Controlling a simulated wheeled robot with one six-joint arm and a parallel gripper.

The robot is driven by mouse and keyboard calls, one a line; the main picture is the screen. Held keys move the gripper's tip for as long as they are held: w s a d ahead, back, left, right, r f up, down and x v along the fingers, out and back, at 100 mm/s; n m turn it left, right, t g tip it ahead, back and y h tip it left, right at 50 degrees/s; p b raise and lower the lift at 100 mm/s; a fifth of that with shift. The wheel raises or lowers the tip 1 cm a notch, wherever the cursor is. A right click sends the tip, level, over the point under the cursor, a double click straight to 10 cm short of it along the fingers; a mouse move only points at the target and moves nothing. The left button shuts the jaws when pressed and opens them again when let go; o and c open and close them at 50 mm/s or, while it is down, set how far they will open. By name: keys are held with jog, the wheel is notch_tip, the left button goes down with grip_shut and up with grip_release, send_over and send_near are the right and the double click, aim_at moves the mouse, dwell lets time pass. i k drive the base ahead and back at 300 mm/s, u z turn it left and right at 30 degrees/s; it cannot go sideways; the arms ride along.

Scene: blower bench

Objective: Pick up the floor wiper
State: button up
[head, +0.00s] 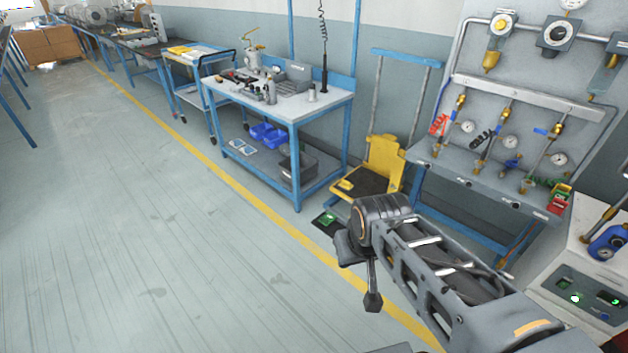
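I cannot make out a floor wiper anywhere in the head view. My arm reaches in from the lower right. My gripper (372,300) appears to be the dark end that hangs below the arm's far joint, above the open floor. Its fingers are too small and too much turned away to tell if they are open or shut. I see nothing held in it.
A yellow cart (383,155) with a blue handle stands beyond my arm. A blue workbench (325,98) holds tools. A gauge panel (535,85) and a grey console (560,262) stand at right. The floor (130,230) at left is clear.

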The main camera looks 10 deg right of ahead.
aim_at(344, 184)
jog(key=u, duration=0.5)
jog(key=i, duration=2.9)
jog(key=z, duration=1.65)
jog(key=i, duration=0.85)
jog(key=z, duration=0.7)
